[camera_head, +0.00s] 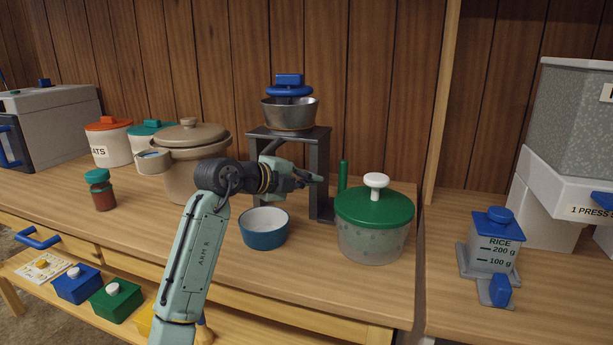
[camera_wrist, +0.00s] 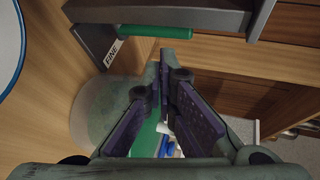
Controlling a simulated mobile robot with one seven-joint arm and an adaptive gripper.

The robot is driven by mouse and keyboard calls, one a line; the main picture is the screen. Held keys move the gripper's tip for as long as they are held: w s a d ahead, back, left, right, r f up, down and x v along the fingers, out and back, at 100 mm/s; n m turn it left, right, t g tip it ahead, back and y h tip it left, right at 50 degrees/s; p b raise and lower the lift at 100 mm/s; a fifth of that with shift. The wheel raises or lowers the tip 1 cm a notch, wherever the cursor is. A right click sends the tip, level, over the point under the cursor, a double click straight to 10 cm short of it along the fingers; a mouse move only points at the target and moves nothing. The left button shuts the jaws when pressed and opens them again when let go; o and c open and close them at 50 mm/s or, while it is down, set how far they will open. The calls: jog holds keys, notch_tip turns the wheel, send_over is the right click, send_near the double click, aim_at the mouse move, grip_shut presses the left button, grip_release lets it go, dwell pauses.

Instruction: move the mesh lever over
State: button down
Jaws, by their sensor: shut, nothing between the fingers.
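The mesh lever, a green rod (camera_head: 343,176), stands upright at the right side of the dark metal stand (camera_head: 322,160). In the wrist view the green lever (camera_wrist: 155,32) runs across the top, just beyond my fingertips, beside a plate marked FINE (camera_wrist: 112,52). My gripper (camera_head: 318,179) is shut and empty, in front of the stand and left of the lever. In the wrist view my fingers (camera_wrist: 162,66) converge just below the lever, with a small apparent gap. Whether they touch it cannot be told.
A metal bowl with a blue knob (camera_head: 290,113) tops the stand. A blue bowl (camera_head: 264,234) sits below my gripper. A green-lidded spinner (camera_head: 374,208) with a white knob stands close right of the lever. A beige pot (camera_head: 190,140) is at left.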

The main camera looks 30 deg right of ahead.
aim_at(343, 172)
jog(key=r+p+x, duration=0.1)
jog(key=p+x, duration=0.1)
jog(key=x, duration=0.7)
jog(key=shift+w+d, duration=0.2)
jog(key=shift+d, duration=0.3)
jog(key=shift+w+d+r+p, duration=0.2)
jog(key=shift+w+d+p, duration=0.25)
jog(key=shift+d, duration=0.15)
jog(key=shift+a, duration=0.1)
jog(key=shift+s+a+f+b, duration=0.35)
jog(key=shift+s+a+b, duration=0.2)
jog(key=shift+b, duration=0.1)
jog(key=shift+a, duration=0.1)
